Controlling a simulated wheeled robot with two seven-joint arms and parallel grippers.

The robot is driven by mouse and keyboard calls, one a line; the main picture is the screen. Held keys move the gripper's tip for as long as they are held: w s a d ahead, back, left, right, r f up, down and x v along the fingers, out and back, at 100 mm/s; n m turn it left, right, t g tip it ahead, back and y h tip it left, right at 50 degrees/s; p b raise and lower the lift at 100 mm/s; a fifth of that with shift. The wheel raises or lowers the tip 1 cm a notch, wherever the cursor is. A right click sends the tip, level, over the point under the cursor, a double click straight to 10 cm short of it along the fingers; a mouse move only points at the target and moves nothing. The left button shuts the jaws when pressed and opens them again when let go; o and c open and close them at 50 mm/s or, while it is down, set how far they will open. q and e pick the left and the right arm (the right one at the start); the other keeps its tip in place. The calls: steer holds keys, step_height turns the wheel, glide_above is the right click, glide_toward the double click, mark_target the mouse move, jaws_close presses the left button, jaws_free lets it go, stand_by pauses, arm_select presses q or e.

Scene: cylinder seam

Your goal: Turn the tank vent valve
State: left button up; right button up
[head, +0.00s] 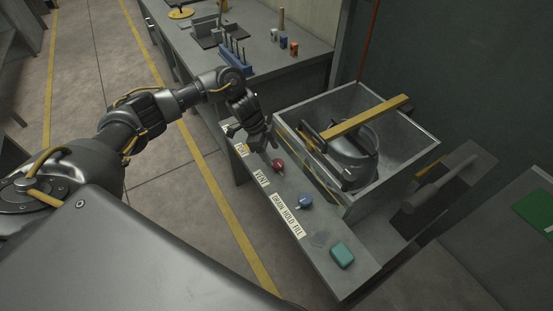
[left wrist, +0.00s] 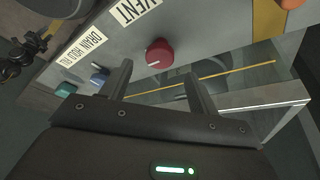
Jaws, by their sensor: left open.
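The red vent knob (head: 278,165) sits on the grey panel strip in front of the metal tank (head: 430,146), close to the VENT label (head: 261,178). In the left wrist view the red knob (left wrist: 159,53) lies just beyond the fingertips, with the VENT label (left wrist: 136,10) near it. My left gripper (head: 268,143) is above the panel by the red knob. Its two fingers (left wrist: 160,76) are spread apart with nothing between them, and the knob is not between them. My right gripper is in neither view.
A yellow bar (head: 368,116) lies across the tank over a dark round vessel. A workbench (head: 262,65) with tools stands behind.

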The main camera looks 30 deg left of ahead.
mark_target(278, 163)
arm_select(q)
steer(key=x, duration=0.4)
steer(key=shift+d+r, duration=0.1)
steer(key=shift+d+f, duration=0.15)
steer(key=shift+f, duration=0.25)
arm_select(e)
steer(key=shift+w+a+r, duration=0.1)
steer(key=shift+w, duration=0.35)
